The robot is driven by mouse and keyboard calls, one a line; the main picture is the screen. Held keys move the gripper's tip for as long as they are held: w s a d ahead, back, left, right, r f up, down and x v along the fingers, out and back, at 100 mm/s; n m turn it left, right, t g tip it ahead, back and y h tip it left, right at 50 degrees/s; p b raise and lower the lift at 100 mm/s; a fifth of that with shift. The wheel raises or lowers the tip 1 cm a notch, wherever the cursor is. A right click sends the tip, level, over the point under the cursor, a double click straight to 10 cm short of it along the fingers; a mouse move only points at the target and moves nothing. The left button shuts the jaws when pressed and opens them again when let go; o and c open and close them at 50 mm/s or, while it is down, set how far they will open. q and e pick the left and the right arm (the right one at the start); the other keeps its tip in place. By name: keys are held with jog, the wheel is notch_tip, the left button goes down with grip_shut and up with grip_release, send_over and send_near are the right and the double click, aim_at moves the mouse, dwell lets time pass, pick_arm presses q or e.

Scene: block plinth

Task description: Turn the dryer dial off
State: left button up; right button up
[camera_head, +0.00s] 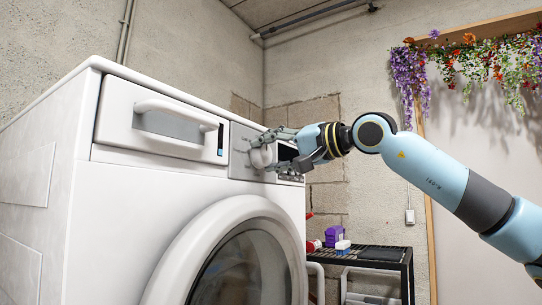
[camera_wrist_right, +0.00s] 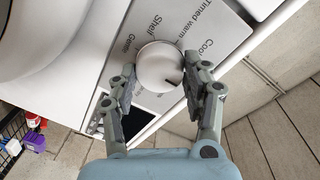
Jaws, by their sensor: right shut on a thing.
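The white dryer (camera_head: 110,210) stands at the left in the head view, with a grey control panel at its upper right. The round white dial (camera_head: 262,157) is on that panel, partly covered by my right gripper (camera_head: 268,150). In the right wrist view, the dial (camera_wrist_right: 160,68) has a dark mark at its lower right, and the labels Gentle, Shelf, Timed warm and Cool show around it. My right gripper (camera_wrist_right: 165,95) is shut on the dial, one finger on each side. My left gripper is not in view.
A dark display (camera_head: 287,152) sits beside the dial. A black rack (camera_head: 375,258) with a purple box (camera_head: 334,236) stands right of the dryer. Flowers (camera_head: 480,62) hang from a wooden frame at upper right. Open air lies in front of the dryer.

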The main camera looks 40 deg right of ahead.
jog(key=shift+f, duration=0.1)
jog(key=o, duration=1.2)
jog(key=shift+c, duration=0.2)
notch_tip(320, 180, up, 10)
